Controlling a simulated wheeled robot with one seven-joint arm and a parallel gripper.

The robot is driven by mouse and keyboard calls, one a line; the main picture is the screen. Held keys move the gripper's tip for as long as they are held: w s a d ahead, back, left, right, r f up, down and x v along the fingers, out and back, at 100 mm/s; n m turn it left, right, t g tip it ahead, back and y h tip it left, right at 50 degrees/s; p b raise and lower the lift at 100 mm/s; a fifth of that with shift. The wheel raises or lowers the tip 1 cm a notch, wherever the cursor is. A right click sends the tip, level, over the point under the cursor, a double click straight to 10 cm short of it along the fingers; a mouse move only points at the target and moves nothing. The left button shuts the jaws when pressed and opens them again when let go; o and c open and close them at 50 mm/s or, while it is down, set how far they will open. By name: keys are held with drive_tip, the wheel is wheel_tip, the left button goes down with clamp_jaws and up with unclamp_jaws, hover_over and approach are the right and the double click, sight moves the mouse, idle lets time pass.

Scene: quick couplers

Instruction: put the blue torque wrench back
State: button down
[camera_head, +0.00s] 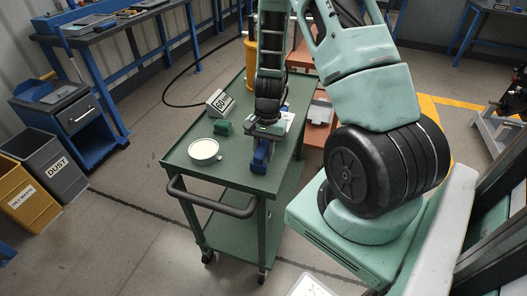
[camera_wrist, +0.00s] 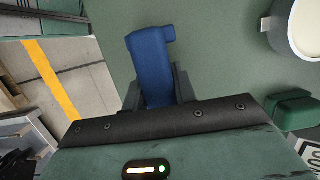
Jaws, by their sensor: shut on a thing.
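The blue torque wrench (camera_head: 260,158) shows as a short blue body at the front right of the green cart top (camera_head: 236,178). In the wrist view the blue wrench (camera_wrist: 150,52) lies between the two dark fingers, with a small stub at its far right end. My gripper (camera_head: 266,138) points down over the cart and is shut on the wrench. It also shows in the wrist view (camera_wrist: 158,92). The wrench's near part is hidden by my gripper. I cannot tell whether the wrench touches the cart top.
A white-topped round container (camera_head: 204,149) stands left of the wrench. A pale sheet (camera_head: 289,117) lies near my gripper. Bins (camera_head: 52,165) stand on the floor left.

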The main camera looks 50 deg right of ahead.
drive_tip(key=shift+f, duration=0.3)
drive_tip(key=c, duration=1)
unclamp_jaws()
drive_tip(key=shift+c, duration=0.2)
drive_tip(key=shift+r, duration=0.1)
drive_tip(key=v, duration=1.7)
drive_tip(key=shift+r, duration=0.15)
drive_tip(key=shift+d, duration=0.1)
